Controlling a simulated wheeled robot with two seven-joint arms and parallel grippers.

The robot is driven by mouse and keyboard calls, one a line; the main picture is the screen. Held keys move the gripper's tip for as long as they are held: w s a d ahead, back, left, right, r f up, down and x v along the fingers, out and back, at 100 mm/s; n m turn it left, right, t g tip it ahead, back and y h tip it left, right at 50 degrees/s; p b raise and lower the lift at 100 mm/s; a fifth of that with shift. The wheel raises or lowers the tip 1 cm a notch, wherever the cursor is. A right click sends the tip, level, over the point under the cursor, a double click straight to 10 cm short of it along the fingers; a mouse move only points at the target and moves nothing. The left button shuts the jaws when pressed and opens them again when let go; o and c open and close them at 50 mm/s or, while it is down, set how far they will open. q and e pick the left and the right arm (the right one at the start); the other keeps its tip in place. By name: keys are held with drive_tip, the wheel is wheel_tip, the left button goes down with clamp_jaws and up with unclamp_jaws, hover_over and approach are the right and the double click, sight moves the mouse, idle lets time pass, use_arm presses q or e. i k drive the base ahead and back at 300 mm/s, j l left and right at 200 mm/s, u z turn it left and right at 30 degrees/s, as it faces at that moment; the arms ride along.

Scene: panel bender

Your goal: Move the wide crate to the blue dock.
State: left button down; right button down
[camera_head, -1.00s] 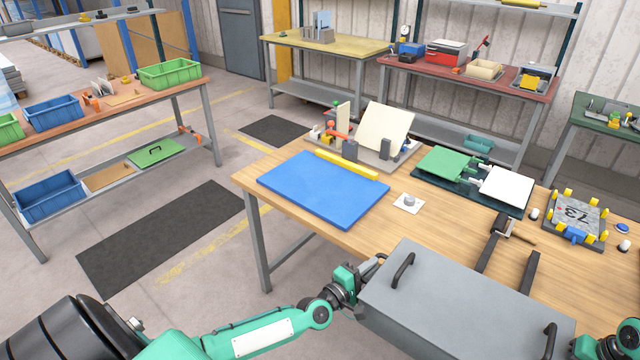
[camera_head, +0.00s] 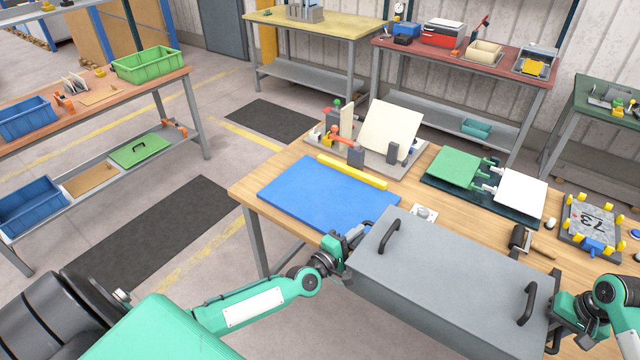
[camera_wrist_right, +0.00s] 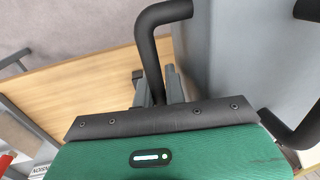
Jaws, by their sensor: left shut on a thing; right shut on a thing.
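The wide crate (camera_head: 450,270) is a large grey box with black handles on its top. It is in front of the table's near edge and hides part of it. My left gripper (camera_head: 345,248) is shut on the crate's left end. My right gripper (camera_head: 562,318) is at its right end; in the right wrist view the fingers (camera_wrist_right: 158,92) close on a black handle (camera_wrist_right: 150,45) by the grey crate wall (camera_wrist_right: 235,50). The blue dock (camera_head: 325,192) is a flat blue pad on the table's left part, bare, beyond the crate's left corner.
A yellow bar (camera_head: 352,172) lies along the dock's far edge. A small white plate (camera_head: 424,214) sits close beyond the crate.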

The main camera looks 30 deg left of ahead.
sight(329, 194)
drive_tip(key=i+j, duration=0.15)
drive_tip(key=j, duration=0.25)
drive_tip(key=i+j, duration=0.15)
drive_tip(key=j, duration=0.25)
drive_tip(key=i+j, duration=0.15)
drive_tip(key=j, duration=0.3)
drive_tip(key=i+j, duration=0.1)
drive_tip(key=j, duration=0.3)
drive_tip(key=i+j, duration=0.15)
drive_tip(key=j, duration=0.25)
drive_tip(key=i+j, duration=0.15)
drive_tip(key=j, duration=0.25)
